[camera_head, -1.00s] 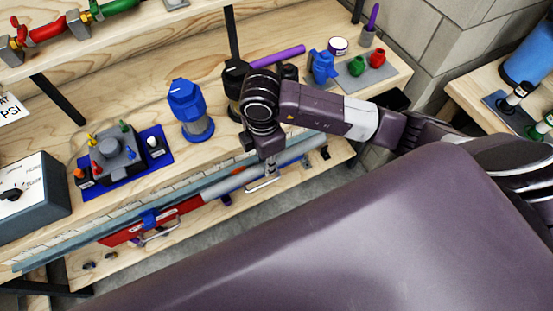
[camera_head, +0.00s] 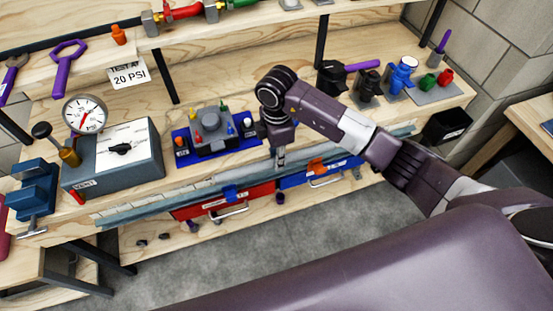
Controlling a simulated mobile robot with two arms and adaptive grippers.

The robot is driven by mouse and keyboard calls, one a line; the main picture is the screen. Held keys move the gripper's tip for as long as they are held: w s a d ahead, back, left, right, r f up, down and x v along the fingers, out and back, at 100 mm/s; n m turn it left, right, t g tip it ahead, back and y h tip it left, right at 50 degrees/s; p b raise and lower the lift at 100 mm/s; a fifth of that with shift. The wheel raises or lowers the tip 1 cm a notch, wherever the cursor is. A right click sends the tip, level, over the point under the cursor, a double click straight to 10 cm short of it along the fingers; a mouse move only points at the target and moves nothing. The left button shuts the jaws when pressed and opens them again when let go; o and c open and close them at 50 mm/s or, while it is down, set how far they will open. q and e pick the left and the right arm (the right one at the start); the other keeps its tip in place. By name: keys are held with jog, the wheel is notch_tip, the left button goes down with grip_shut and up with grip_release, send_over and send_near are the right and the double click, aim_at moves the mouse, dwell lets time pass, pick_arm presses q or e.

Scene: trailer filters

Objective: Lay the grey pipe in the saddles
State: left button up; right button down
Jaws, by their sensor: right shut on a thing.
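My right gripper (camera_head: 281,160) points down at the front edge of the bench. It is shut on what appears to be the grey pipe (camera_head: 232,181), a light grey length running along that edge. My wrist covers part of the view, and the fingertips are small. A blue clip-like part (camera_head: 231,192) sits at the edge above the red drawer, and an orange one (camera_head: 317,167) sits above the blue drawer. I cannot tell whether these are the saddles, or whether the pipe touches them. My left gripper is not in view.
A blue-based fixture (camera_head: 211,136) stands left of my wrist, and a gauge box (camera_head: 119,155) stands farther left. A red drawer (camera_head: 205,208) and a blue drawer (camera_head: 300,181) hang below the edge. Black and blue fittings (camera_head: 402,75) stand at the right. Grey floor lies in front.

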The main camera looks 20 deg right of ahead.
jog(key=shift+r, duration=0.1)
jog(key=shift+a+f, duration=0.1)
jog(key=shift+f, duration=0.45)
jog(key=shift+f+b, duration=0.75)
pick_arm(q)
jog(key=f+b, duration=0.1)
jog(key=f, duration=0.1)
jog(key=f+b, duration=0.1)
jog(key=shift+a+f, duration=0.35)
pick_arm(e)
notch_tip(320, 180, down, 3)
jog(key=shift+f, duration=0.2)
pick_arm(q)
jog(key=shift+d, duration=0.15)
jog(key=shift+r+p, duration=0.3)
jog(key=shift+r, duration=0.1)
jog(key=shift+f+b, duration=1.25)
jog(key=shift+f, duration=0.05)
pick_arm(e)
jog(key=shift+f, duration=1.9)
